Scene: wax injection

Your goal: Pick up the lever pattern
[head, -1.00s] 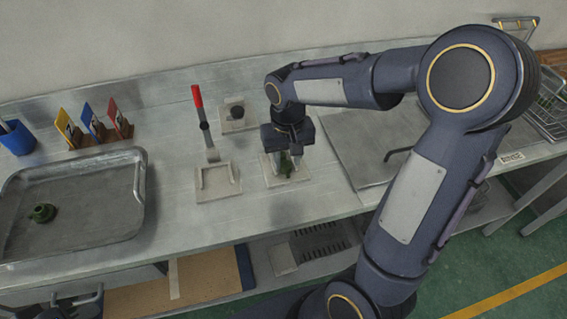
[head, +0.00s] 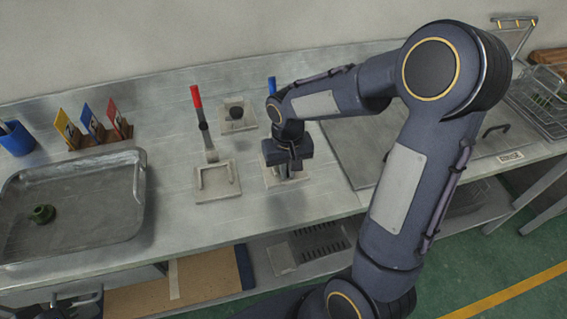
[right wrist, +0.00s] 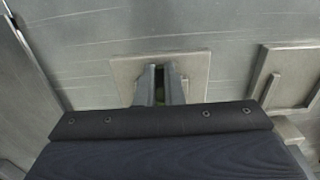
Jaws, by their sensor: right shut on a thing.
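My right gripper (head: 284,180) points down over a pale square plate (head: 300,179) on the bench. Its fingers are shut on the green lever pattern. In the right wrist view, a small bit of the green lever pattern (right wrist: 160,98) shows between the two close-set fingers; the head view hides it behind the gripper. I cannot tell whether it still touches the plate. Dark parts of my left gripper (head: 80,303) show at the bottom left corner, cut off by the frame; their opening is unclear.
A metal tray (head: 139,205) at left holds another green piece (head: 42,214). A red-handled lever clamp (head: 198,105) stands on its base left of my right gripper. A plate with a dark knob (head: 236,112) sits behind. A blue handle (head: 272,86) rises behind my right arm.

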